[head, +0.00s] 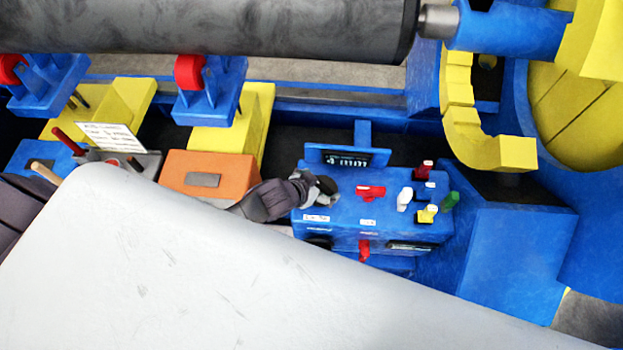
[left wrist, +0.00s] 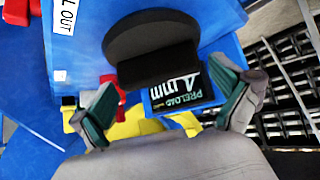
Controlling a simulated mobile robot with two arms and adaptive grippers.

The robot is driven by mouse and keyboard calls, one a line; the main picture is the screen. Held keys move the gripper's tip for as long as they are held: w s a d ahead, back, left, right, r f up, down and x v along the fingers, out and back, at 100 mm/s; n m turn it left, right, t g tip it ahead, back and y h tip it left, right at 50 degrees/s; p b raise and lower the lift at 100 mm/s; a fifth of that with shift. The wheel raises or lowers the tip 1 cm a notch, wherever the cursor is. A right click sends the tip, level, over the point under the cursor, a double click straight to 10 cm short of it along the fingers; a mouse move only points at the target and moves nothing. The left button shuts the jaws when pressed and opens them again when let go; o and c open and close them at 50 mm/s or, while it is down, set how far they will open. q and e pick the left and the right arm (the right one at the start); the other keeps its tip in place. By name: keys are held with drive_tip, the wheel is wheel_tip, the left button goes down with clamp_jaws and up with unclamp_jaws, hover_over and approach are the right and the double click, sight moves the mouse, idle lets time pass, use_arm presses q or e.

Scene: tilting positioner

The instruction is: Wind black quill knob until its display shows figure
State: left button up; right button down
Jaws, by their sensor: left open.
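The black quill knob (left wrist: 150,48), a thick dark disc with a grip bar, stands on a blue control box in the left wrist view. Beside it a dark display (left wrist: 182,92) reads "PRELOAD" with a figure and "mm", upside down; the figure is partly hidden and I cannot read it surely. My left gripper (left wrist: 166,108) is open, its green-padded fingers apart on either side of the view, with the knob ahead of them and nothing held. In the head view the left gripper (head: 318,188) is at the left end of the control box (head: 340,215), largely covering the knob.
On the box stand a red handle (head: 370,192), a white knob (head: 404,199), and yellow and green levers (head: 448,201). An orange block (head: 207,178) lies left of the gripper. A large dark roller (head: 210,25) spans above.

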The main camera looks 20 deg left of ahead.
use_arm(q)
drive_tip(key=v, duration=1.1)
drive_tip(key=shift+s+r, duration=0.2)
